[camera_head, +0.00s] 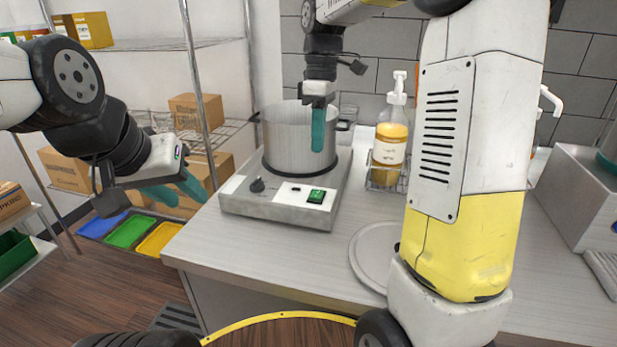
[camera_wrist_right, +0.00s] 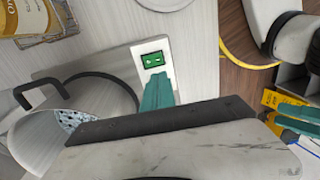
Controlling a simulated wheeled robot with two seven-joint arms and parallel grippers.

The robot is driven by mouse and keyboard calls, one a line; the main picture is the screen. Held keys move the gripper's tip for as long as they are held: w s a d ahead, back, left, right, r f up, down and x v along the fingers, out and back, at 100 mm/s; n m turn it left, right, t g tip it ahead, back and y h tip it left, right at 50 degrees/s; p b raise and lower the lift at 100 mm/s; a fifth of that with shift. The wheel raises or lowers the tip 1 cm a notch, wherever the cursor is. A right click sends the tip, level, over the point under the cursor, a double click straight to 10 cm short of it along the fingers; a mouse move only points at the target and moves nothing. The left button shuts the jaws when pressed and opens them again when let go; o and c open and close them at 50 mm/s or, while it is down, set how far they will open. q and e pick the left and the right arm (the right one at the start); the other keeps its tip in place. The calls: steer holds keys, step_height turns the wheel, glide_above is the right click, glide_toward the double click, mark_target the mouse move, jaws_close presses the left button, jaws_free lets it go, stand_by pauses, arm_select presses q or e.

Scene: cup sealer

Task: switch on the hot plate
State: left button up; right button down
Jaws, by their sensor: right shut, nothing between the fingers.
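The hot plate (camera_head: 275,207) is a grey unit near the counter's left edge. Its front panel has a dark knob (camera_head: 256,185) and a green rocker switch (camera_head: 316,196). A steel pot (camera_head: 288,140) stands on its round burner. My right gripper (camera_head: 318,143) is shut and empty, with its teal fingers pointing down in front of the pot, above the switch. In the right wrist view the shut fingertips (camera_wrist_right: 157,80) appear just short of the green switch (camera_wrist_right: 153,60); contact cannot be confirmed. My left gripper (camera_head: 183,193) is open and empty, left of the counter.
A soap-style pump bottle (camera_head: 390,145) with yellow liquid stands in a wire holder right of the pot. Shelves with boxes and coloured trays (camera_head: 130,231) are at left.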

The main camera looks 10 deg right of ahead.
mark_target(315, 196)
steer(key=f, duration=0.3)
steer(key=s+f, duration=0.1)
steer(key=f, duration=0.7)
steer(key=shift+s+a, duration=0.2)
steer(key=shift+a, duration=0.1)
steer(key=shift+s+f, duration=0.15)
steer(key=shift+f, duration=0.05)
steer(key=shift+w+d+r, duration=0.15)
steer(key=shift+w, duration=0.25)
steer(key=shift+w+d+r, duration=0.1)
steer(key=shift+w+d, duration=0.05)
steer(key=shift+w, duration=0.25)
step_height(315, 196, up, 14)
steer(key=s, duration=0.1)
steer(key=shift+s+a, duration=0.4)
